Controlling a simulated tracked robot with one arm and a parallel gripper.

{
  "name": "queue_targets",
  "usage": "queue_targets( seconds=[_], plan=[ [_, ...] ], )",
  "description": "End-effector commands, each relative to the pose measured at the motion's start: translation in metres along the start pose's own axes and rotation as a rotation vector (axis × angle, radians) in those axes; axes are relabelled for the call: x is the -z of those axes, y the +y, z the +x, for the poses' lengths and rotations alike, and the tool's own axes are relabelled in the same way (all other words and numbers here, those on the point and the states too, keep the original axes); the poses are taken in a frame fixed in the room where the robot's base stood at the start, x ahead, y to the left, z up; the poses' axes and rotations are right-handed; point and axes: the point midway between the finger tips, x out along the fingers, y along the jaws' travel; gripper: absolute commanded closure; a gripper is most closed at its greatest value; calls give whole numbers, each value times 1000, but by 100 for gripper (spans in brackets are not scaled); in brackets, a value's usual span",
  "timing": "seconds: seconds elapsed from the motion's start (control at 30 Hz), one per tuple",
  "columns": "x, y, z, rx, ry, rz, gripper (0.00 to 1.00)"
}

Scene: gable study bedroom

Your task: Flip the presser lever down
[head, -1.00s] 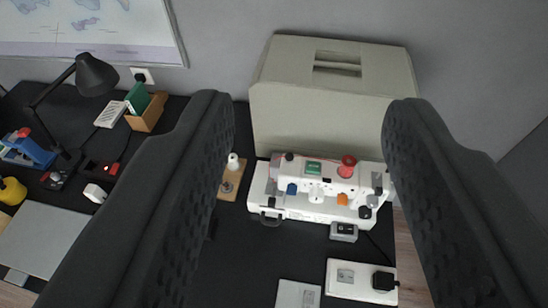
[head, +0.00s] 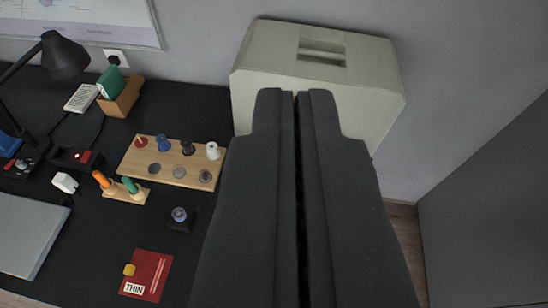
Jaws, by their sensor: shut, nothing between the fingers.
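My gripper (head: 295,95) is shut, with its two dark fingers side by side and nothing seen between them. It fills the middle of the view from the bottom edge up to the front of the beige case (head: 270,70). The white sewing machine is not visible now. The presser lever cannot be seen either, so its position cannot be told. The fingers cover the desk area in front of the case.
Left of my gripper, a wooden board (head: 172,163) holds several thread spools. Nearby are a small dark bottle (head: 180,218), a red packet (head: 147,274) and a small wooden stand (head: 127,193) with orange and green handles. A black lamp (head: 62,57) stands far left.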

Motion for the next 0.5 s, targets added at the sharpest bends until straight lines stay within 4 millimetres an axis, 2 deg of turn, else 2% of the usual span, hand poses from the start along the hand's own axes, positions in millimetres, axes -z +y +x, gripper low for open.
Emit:
queue_targets(
  seconds=[0.2,0.5],
  plan=[
    [-42,-12,61,-66,-149,-245,100],
    [-109,-30,139,-130,-373,-652,100]
  ],
)
